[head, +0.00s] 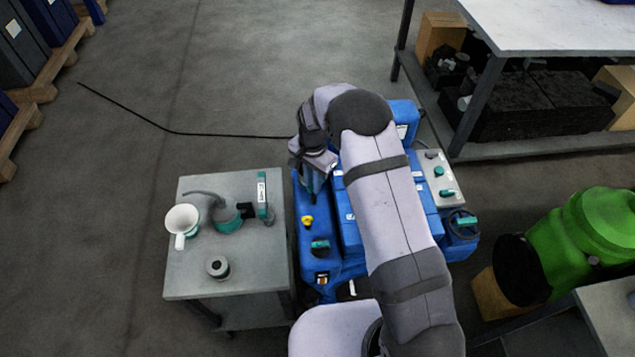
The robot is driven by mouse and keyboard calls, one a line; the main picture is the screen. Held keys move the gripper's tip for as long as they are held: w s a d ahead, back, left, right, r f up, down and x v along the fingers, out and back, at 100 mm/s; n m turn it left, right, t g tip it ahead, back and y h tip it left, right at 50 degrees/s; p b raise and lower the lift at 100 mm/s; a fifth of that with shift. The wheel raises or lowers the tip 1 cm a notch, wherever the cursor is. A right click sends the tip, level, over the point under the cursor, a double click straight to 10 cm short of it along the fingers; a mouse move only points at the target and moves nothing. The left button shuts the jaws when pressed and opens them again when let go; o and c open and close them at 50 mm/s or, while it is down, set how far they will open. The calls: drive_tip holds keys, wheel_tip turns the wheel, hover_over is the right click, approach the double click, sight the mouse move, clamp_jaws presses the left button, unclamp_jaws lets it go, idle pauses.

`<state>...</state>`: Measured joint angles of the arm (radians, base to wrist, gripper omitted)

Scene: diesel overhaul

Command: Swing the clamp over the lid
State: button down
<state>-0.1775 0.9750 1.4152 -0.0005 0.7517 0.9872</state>
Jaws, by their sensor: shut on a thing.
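A blue diesel engine (320,268) stands in the middle, to the right of a small grey table. My gripper (313,184) points down at the engine's upper left part. It is shut on a small part there, which looks like the clamp, but the fingers and wrist hide most of it. The lid cannot be made out clearly beneath my gripper and arm. A yellow knob (307,220) and a teal-marked fitting (320,245) show on the engine's left side, nearer than my gripper and apart from it.
A pale panel (440,178) and a green tank (590,240) are at right.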

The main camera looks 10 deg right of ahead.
drive_tip(key=shift+n, duration=0.7)
drive_tip(key=n, duration=0.3)
drive_tip(key=shift+n, duration=0.8)
drive_tip(key=n, duration=0.3)
drive_tip(key=shift+n+p, duration=0.3)
drive_tip(key=shift+p, duration=0.05)
drive_tip(key=shift+w, duration=0.1)
drive_tip(key=c, duration=1.7)
unclamp_jaws()
